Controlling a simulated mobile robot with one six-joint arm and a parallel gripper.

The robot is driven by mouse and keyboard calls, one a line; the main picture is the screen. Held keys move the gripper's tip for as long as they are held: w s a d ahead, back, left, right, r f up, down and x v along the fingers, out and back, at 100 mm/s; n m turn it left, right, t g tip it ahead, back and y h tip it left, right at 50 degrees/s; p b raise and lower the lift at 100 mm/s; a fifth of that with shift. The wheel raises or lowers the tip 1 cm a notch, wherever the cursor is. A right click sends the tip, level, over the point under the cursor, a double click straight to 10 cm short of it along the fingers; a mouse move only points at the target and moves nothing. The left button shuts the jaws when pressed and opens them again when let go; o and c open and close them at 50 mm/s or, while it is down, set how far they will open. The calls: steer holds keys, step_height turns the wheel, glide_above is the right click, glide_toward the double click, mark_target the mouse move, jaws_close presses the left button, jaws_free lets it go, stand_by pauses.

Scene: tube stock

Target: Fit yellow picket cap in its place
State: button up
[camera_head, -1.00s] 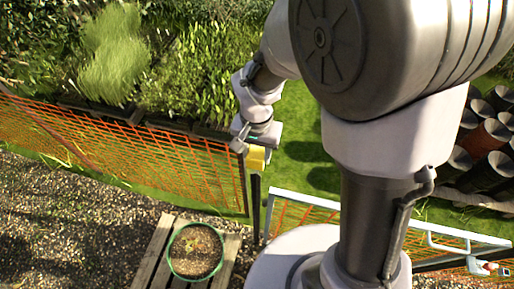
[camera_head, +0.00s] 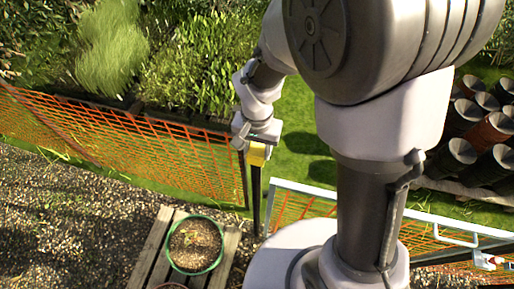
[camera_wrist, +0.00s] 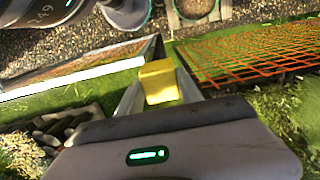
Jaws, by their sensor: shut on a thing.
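The yellow picket cap (camera_head: 257,154) is a small yellow block held between my gripper's jaws. It also shows in the wrist view (camera_wrist: 160,82), between the two fingers. My gripper (camera_head: 256,146) is shut on the cap and points down. A dark, thin upright picket (camera_head: 256,200) stands directly below the cap in the head view. The cap meets the picket's top in the picture, but I cannot tell whether it is seated, touching or just above. The picket's top is hidden by the cap.
Orange mesh fencing (camera_head: 130,140) runs to the left of the picket. A pale-framed gate (camera_head: 300,188) with orange mesh lies to the right. A green-rimmed pot (camera_head: 195,245) stands on wooden slats in front. Dark tubes (camera_head: 480,130) are stacked at far right.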

steer(key=shift+f, duration=0.1)
stand_by(0.3)
steer(key=shift+f+b, duration=0.85)
steer(key=shift+b, duration=0.2)
steer(key=shift+f+b, duration=1.85)
steer(key=shift+b, duration=0.05)
steer(key=o, duration=1.4)
steer(key=shift+r, duration=0.1)
step_height(320, 180, up, 17)
steer(key=shift+r+p, duration=0.2)
steer(key=shift+p, duration=1.05)
steer(key=shift+f, duration=0.15)
